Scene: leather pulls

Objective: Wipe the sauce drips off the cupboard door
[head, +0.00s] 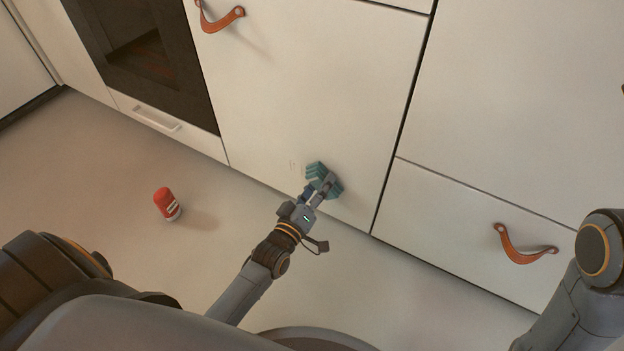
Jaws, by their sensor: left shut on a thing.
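My left gripper (321,190) is shut on a teal ribbed cloth or sponge (317,171). It holds it at the lower part of the white cupboard door (310,85), close to or against the surface; I cannot tell if it touches. A small faint mark (294,165) shows on the door just left of the cloth. No clear sauce colour shows on the door; the part behind the cloth and gripper is hidden. My right arm enters at the lower right, but its gripper is out of view.
A dark oven (150,50) is at upper left. Leather pulls hang on the door (221,17) and the right drawer (523,246). The floor before the door is otherwise clear.

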